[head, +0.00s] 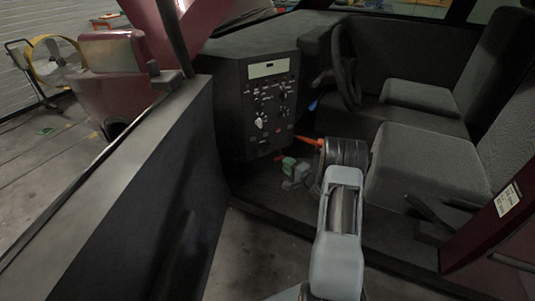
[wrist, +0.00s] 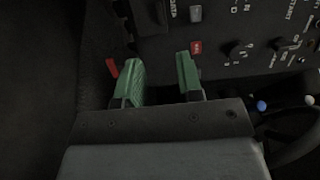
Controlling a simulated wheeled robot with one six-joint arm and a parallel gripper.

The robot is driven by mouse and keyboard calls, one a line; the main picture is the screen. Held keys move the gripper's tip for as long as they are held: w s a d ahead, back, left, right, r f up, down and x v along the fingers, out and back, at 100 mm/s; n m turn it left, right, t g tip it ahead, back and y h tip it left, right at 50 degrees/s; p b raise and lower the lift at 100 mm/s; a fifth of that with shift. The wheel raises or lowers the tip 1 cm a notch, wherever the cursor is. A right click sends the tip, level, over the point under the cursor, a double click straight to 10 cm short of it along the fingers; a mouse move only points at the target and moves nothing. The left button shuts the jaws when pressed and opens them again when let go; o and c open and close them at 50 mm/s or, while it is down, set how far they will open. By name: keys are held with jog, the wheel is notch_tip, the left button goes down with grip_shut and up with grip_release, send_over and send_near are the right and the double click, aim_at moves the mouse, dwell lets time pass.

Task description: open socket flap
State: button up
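A black control panel (head: 268,95) with a pale display, white knobs and switches stands on the dashboard in the head view. Its lower part also shows along the top of the wrist view (wrist: 265,18). I cannot make out for certain which part of it is the socket flap. My gripper (head: 290,168) is low in front of the panel, partly hidden by my wrist. In the wrist view its two green fingers (wrist: 157,62) stand apart with nothing between them. The fingertips point toward the panel's lower edge; whether they touch it is unclear.
An orange lever (head: 309,141) sticks out beside my wrist, right of the panel's bottom. A steering wheel (head: 345,68) and grey seats (head: 418,160) are to the right. The open dark door (head: 120,175) stands on the left.

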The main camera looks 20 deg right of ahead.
aim_at(267, 150)
jog(key=b+x, duration=0.1)
jog(key=x, duration=1)
jog(key=shift+w+a+b, duration=0.15)
jog(key=shift+w+b, duration=0.2)
jog(key=shift+w, duration=0.05)
jog(key=shift+c, duration=0.2)
grip_shut()
